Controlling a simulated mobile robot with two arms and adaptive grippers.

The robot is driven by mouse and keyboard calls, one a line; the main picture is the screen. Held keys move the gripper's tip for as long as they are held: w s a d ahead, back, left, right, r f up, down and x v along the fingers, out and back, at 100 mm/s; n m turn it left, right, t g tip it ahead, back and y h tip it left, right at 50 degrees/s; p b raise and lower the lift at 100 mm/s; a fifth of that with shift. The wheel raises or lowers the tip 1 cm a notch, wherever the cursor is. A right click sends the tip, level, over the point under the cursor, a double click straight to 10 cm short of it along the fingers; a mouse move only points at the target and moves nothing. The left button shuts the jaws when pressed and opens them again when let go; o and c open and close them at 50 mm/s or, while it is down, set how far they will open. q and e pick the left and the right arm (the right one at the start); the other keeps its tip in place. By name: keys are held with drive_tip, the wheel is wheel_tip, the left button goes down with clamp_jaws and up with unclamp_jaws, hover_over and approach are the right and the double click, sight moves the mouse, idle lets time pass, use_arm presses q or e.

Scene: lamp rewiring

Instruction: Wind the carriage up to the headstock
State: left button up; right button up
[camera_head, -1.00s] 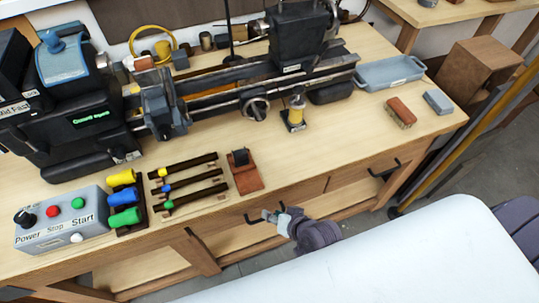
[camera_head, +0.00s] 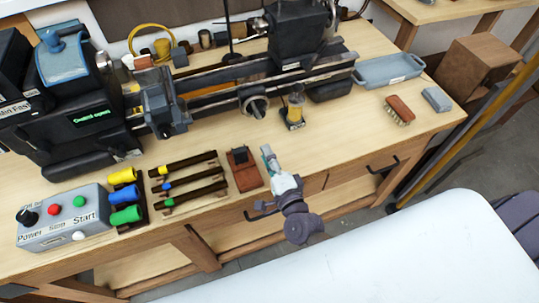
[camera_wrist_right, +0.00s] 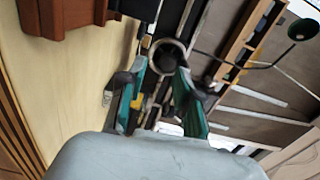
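The lathe stands along the back of the bench, its blue-topped headstock (camera_head: 68,62) at the left. A dark grey carriage (camera_head: 160,108) sits on the bed close to the headstock's right side. A round handwheel (camera_head: 255,106) is on the front of the bed, right of the carriage. My right gripper (camera_head: 267,151) is over the bench's front edge, below and apart from the handwheel in the head view. In the right wrist view its fingers (camera_wrist_right: 162,75) are spread, with a dark round wheel (camera_wrist_right: 172,60) beyond and between the tips. My left gripper is not in view.
A yellow oiler (camera_head: 295,110) stands right of the handwheel. A brown block with a dark top (camera_head: 241,168) lies just left of my right gripper. A tool rack (camera_head: 188,182), coloured handles (camera_head: 124,196) and a control box (camera_head: 62,220) fill the front left.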

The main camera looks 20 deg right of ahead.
drive_tip(key=shift+w+d+m+h, duration=0.25)
drive_tip(key=shift+w+m+h, duration=0.05)
drive_tip(key=shift+w+m, duration=0.1)
drive_tip(key=shift+w+a+b, duration=0.15)
drive_tip(key=shift+w+b, duration=0.4)
drive_tip(key=shift+w, duration=3.25)
drive_tip(key=shift+c, duration=0.3)
clamp_jaws()
drive_tip(key=shift+a+f, duration=0.2)
drive_tip(key=shift+a, duration=0.2)
